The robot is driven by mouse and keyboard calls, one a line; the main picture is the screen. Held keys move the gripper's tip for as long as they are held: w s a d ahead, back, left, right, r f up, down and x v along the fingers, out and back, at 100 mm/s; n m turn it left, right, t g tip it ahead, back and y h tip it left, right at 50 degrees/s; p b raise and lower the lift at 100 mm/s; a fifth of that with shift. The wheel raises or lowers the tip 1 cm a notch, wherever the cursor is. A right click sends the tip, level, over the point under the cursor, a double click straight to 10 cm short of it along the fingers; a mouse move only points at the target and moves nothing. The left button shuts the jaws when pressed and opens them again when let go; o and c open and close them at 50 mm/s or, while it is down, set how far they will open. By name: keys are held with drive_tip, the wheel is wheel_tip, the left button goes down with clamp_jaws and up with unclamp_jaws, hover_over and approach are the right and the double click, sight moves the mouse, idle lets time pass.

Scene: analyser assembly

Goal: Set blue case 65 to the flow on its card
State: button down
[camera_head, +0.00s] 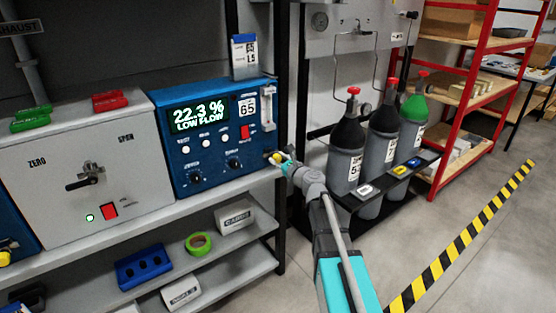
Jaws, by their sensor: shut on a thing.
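Blue case 65 (222,165) stands on the bench, with a display (199,116) reading 22.3 % and LOW FLOW. Its card (245,58) stands on top and appears to read 65 and 1.5. A clear vertical flow tube (267,107) is on the right of the front panel; its float level is too small to read. My gripper (281,160) is at the lower right corner of the case, shut on a small yellow knob (274,157) below the tube. The fingers partly hide the knob.
A grey box (85,170) marked ZERO and SPAN stands left of the case. A dark rack post (281,60) rises close by my gripper. Gas cylinders (346,150) stand to the right. The lower shelf holds a blue block (144,267) and green tape (199,243).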

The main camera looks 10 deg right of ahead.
drive_tip(key=n, duration=0.5)
drive_tip(key=shift+a, duration=0.1)
drive_tip(key=n, duration=0.9)
drive_tip(key=shift+f, duration=0.1)
drive_tip(key=n, duration=1)
drive_tip(key=shift+f, duration=0.1)
drive_tip(key=n, duration=0.9)
drive_tip(key=shift+n, duration=0.3)
drive_tip(key=n, duration=0.4)
drive_tip(key=shift+n, duration=0.4)
